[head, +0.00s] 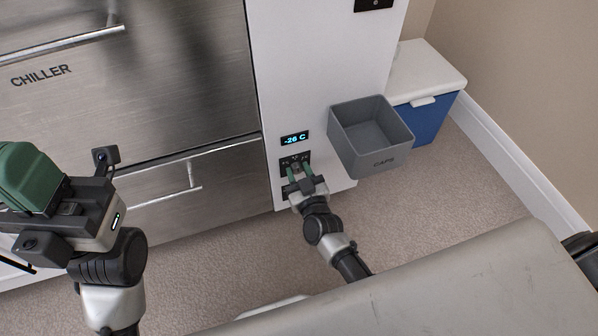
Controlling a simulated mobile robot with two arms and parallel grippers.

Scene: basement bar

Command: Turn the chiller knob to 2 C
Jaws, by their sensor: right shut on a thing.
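The white cabinet side (310,70) carries a small display (294,139) that reads -26 C in blue. A dark dial panel (288,160) with small markings sits just below it. My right gripper (299,168) reaches up to this panel from below, its green fingers shut on the knob there. The knob itself is hidden by the fingers, so its pointer cannot be read. The steel drawer marked CHILLER (130,75) is at the upper left. My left gripper (30,178) is at the left edge, close to the camera; its finger gap is not clear.
A lower steel drawer (225,180) has a bar handle. Carpet (450,185) is clear at right.

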